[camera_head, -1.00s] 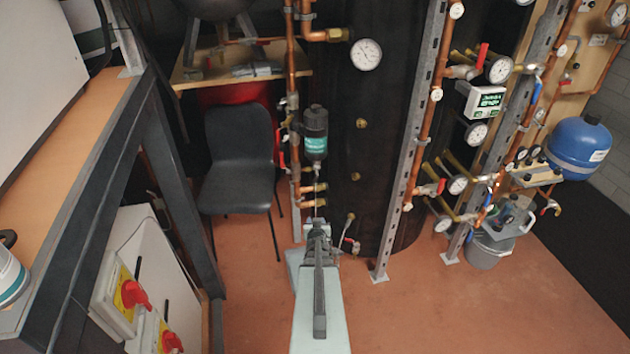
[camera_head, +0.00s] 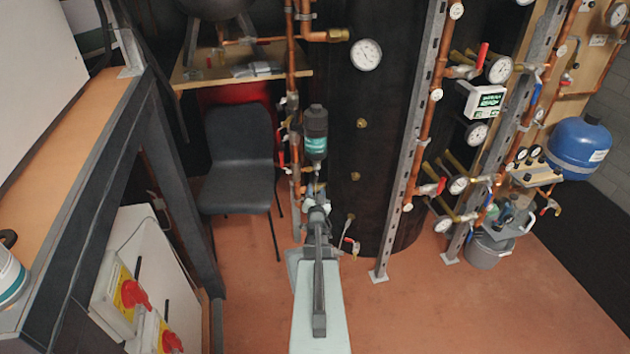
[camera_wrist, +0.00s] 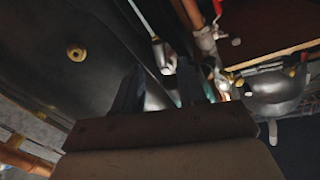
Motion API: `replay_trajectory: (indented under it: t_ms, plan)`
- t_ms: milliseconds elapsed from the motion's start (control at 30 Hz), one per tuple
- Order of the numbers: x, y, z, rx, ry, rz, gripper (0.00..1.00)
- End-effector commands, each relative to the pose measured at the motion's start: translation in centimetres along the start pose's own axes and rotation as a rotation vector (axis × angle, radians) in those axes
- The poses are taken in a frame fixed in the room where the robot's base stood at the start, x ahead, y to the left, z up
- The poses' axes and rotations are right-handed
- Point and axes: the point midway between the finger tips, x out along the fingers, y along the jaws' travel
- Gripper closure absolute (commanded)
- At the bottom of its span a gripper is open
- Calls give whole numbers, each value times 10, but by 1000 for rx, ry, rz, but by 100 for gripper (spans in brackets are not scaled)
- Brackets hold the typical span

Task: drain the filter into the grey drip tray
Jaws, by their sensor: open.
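The filter (camera_head: 315,135), a dark cylinder with a teal band, stands upright on the copper pipework left of the big black tank. My gripper (camera_head: 317,187) is just below it in the head view, open, with its tips near the fittings under the filter. In the wrist view my gripper (camera_wrist: 170,92) shows dark fingers apart, with pipe fittings beyond; I see nothing held. Whether the fingers touch anything is too small and dark to tell. I cannot make out the grey drip tray for certain; my arm hides part of the floor below the filter.
The black tank (camera_head: 375,150) with its gauge stands close on the right. Copper pipes with a red-handled valve (camera_head: 281,136) run beside the filter. A black chair (camera_head: 240,165) stands at left. A grey bucket (camera_head: 488,250) stands at right. The floor between is clear.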

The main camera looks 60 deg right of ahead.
Motion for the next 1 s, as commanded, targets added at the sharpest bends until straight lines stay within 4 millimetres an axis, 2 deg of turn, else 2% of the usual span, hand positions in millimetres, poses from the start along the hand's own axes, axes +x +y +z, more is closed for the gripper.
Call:
replay_trajectory:
  t_ms: [33, 100, 400, 600, 900, 1000]
  plan:
    - [13, 1, 2, 0, 0, 0, 59]
    - [25, 1, 2, 0, 1, 0, 59]
    - [62, 1, 1, 0, -1, 1, 59]
    - [71, 0, 1, -1, 0, 1, 59]
    - [71, 0, 0, -1, -1, 1, 59]
    - [71, 0, 0, -1, -1, 1, 68]
